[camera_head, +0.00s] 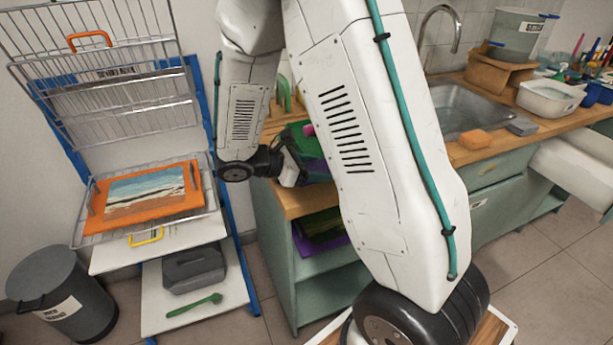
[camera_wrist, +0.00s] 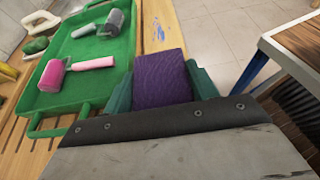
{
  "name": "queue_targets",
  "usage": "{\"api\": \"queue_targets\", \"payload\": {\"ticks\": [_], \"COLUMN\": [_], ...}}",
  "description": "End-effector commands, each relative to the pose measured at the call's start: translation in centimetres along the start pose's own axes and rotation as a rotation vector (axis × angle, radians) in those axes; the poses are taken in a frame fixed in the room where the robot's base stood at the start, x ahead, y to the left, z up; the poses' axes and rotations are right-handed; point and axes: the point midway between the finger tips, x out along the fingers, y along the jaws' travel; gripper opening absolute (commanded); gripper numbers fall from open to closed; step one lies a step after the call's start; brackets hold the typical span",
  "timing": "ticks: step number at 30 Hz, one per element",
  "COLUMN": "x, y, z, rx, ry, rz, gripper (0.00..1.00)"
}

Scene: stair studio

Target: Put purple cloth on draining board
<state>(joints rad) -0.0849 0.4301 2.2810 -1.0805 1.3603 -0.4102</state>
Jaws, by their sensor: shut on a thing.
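My gripper (camera_wrist: 159,85) has its two teal fingers on either side of the purple cloth (camera_wrist: 162,77) in the wrist view. It is shut on the cloth, which looks like a folded, ribbed block above the wooden counter's edge. In the head view my gripper (camera_head: 292,166) is over the left end of the counter, partly hidden by my arm. A bit of purple (camera_head: 315,170) shows beside it. A slatted wooden surface (camera_wrist: 22,135) lies under the green tray in the wrist view; I cannot tell whether it is the draining board.
The green tray (camera_wrist: 68,101) holds a pink roller (camera_wrist: 52,75) and a grey roller (camera_wrist: 112,22). A drying rack (camera_head: 100,80) and a bin (camera_head: 68,290) stand left.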

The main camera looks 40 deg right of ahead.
Motion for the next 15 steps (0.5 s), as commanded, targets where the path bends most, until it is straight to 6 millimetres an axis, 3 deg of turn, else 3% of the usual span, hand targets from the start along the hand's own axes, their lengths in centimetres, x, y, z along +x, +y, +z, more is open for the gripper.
{"api": "queue_targets", "payload": {"ticks": [8, 15], "x": [1.1, 1.2], "y": [0.0, 0.0], "z": [-3.1, -3.2], "rx": [-0.005, -0.001], "ry": [-0.001, 0.0], "rz": [0.003, 0.003], "gripper": [0.36, 0.36]}}
